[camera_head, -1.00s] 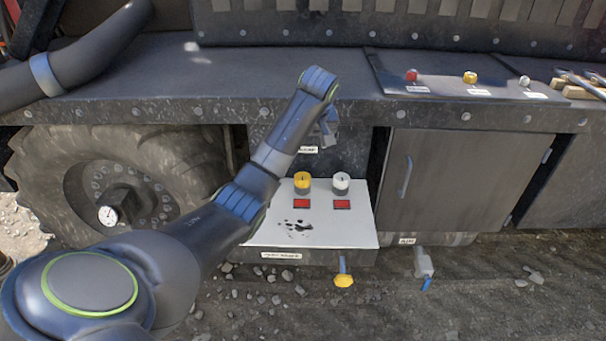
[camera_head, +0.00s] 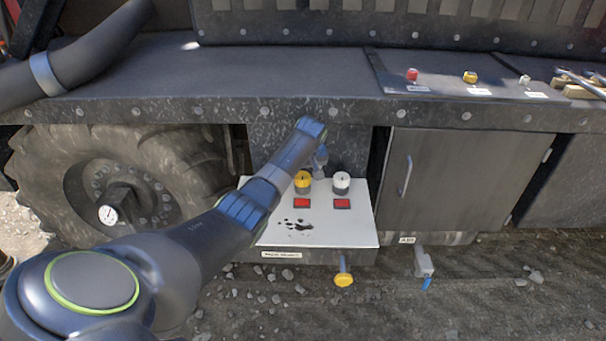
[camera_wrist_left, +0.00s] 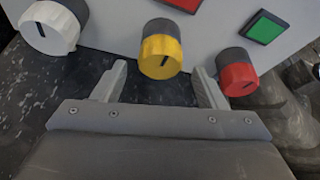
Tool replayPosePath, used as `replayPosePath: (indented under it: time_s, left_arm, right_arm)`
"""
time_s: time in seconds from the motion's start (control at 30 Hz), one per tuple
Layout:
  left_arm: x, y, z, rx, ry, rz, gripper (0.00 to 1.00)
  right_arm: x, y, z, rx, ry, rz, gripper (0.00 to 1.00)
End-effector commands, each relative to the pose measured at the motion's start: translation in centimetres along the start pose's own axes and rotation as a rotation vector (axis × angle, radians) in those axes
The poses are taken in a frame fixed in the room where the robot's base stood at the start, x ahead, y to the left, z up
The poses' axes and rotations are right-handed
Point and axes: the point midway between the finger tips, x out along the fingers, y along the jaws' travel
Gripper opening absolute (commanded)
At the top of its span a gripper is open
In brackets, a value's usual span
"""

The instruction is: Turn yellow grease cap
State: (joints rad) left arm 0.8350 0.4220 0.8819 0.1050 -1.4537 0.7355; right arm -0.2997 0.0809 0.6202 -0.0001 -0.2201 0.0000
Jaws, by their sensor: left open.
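The yellow grease cap (camera_head: 302,181) stands on a white panel (camera_head: 350,222), with a white cap (camera_head: 341,181) to its right. In the left wrist view, the yellow cap (camera_wrist_left: 161,56) has a dark slot mark and sits just beyond and between my left fingertips. The white cap (camera_wrist_left: 52,28) is at its left and a red cap (camera_wrist_left: 238,79) at its right. My left gripper (camera_wrist_left: 160,74) is open and empty; no contact with the cap is visible. In the head view this gripper (camera_head: 319,160) is small, behind the yellow cap. My right gripper is not in view.
My arm covers the panel's left part. A ledge (camera_head: 270,85) overhangs behind. A cabinet door (camera_head: 455,180) is at right, and a tyre (camera_head: 150,160) at left.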

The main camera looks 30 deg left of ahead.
Motion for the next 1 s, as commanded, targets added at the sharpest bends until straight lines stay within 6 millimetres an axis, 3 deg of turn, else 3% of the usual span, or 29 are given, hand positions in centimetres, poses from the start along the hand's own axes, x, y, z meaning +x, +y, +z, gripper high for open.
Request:
replayPosePath:
  time_s: [0.2,0.57,0.9,1.0]
  left_arm:
    - [1.5,0.0,0.0,0.000,0.000,0.000,0.66]
    - [1.7,0.0,0.0,0.001,0.000,0.000,0.66]
    - [1.7,0.0,0.0,0.001,0.000,0.000,0.21]
    - [1.7,0.0,0.0,0.002,0.000,0.001,0.21]
  right_arm:
    - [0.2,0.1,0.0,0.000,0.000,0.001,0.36]
    - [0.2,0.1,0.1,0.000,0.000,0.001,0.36]
    - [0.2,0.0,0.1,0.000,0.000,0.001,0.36]
    - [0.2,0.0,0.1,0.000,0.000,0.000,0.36]
